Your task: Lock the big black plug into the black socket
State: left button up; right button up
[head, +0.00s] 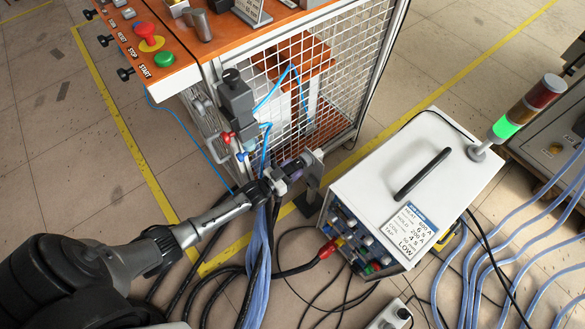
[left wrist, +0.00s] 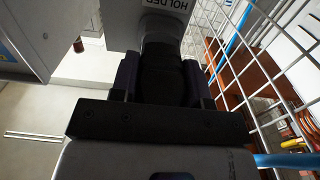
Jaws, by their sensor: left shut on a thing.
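My left gripper (head: 287,177) reaches in from the left to a grey holder (head: 315,163) on a dark post. In the left wrist view its two purple-edged fingers are shut on a black cylindrical thing (left wrist: 162,78), which looks like the big black plug. The plug's far end meets the grey holder block (left wrist: 150,28), labelled HOLDER. In the head view the plug is mostly hidden by the gripper. The heater's front panel (head: 352,240) carries several coloured connectors and a red plug (head: 327,249) with a cable. I cannot tell which one is the black socket. My right gripper is not in view.
The white heater box (head: 420,160) with a black handle and lit signal lamp (head: 517,122) stands right. A caged orange workbench (head: 330,60) stands behind the holder. Blue hoses (head: 258,265) and black cables run below the gripper. Open floor lies left.

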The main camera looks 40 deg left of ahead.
pick_arm(q)
jog(key=shift+w, duration=0.35)
jog(key=shift+w+d, duration=0.1)
jog(key=shift+w, duration=0.2)
jog(key=o, duration=1.3)
jog(key=shift+s, duration=0.1)
jog(key=shift+s+r, duration=0.15)
jog(key=shift+s, duration=0.35)
jog(key=shift+s+a+p, duration=0.45)
jog(key=shift+s+p, duration=0.45)
jog(key=shift+s, duration=1.2)
jog(key=shift+s+a+p, duration=0.45)
jog(key=shift+s+p, duration=0.45)
jog(key=shift+s, duration=1.2)
jog(key=shift+s+a+p, duration=0.45)
jog(key=shift+s+p, duration=0.45)
jog(key=shift+s, duration=1.2)
jog(key=shift+w, duration=0.1)
